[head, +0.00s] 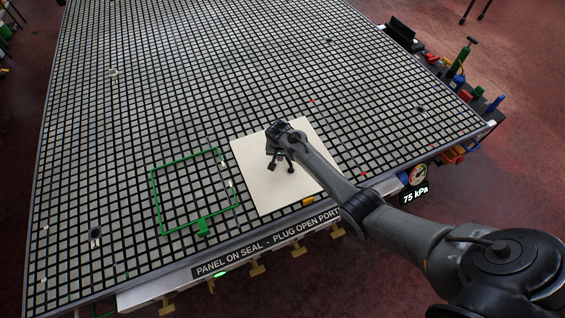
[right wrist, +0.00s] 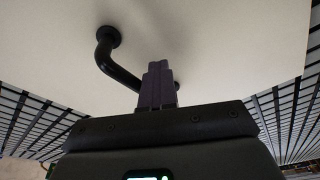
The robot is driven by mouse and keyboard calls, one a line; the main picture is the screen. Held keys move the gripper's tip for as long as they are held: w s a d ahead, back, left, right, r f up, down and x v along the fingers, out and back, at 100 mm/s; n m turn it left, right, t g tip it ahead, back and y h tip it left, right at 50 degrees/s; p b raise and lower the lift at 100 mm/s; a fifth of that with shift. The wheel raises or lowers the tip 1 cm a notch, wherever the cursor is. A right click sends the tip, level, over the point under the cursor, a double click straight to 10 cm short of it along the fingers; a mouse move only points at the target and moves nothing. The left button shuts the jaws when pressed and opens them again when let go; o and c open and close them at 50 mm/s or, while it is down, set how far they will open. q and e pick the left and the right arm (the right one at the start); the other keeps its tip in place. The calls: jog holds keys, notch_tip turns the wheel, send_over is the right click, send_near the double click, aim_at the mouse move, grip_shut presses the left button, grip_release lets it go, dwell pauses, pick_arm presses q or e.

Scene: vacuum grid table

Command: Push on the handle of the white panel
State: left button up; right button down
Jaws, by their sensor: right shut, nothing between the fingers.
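The white panel (head: 262,186) lies flat on the grid table near its front edge, right of a green outline. In the right wrist view the panel (right wrist: 225,45) fills the upper part. Its black bar handle (right wrist: 112,66) has a round foot on the panel and runs down behind my fingers. My right gripper (right wrist: 159,75) is shut and empty, its fingertips in front of the handle; whether they touch it I cannot tell. In the head view my right gripper (head: 281,163) is over the panel's middle, and the handle there is mostly hidden by it. My left gripper is not in view.
The vacuum grid table (head: 200,80) is largely clear. A green frame (head: 155,196) with a green tab lies left of the panel. A gauge (head: 418,174) reading 75 kPa is on the right edge. Tools and bins (head: 459,62) line the right side. Yellow valves (head: 257,268) hang at the front.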

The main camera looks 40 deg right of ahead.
jog(key=shift+s+d+f, duration=0.3)
jog(key=shift+d+f, duration=0.05)
jog(key=shift+d, duration=0.05)
jog(key=shift+a+p, duration=0.1)
jog(key=shift+p, duration=1.25)
dwell(2.4)
jog(key=shift+w+a, duration=0.1)
jog(key=shift+a, duration=0.15)
jog(key=shift+w+a+r, duration=0.1)
jog(key=shift+w+a, duration=0.05)
jog(key=shift+a, duration=0.2)
jog(key=shift+w+a, duration=0.1)
jog(key=shift+a, duration=0.65)
jog(key=shift+w+a+r, duration=0.2)
jog(key=shift+w+a, duration=0.1)
jog(key=shift+w, duration=0.05)
jog(key=w+d+p+v, duration=0.1)
jog(key=p+v, duration=0.6)
jog(key=p, duration=0.1)
jog(key=shift+r, duration=0.6)
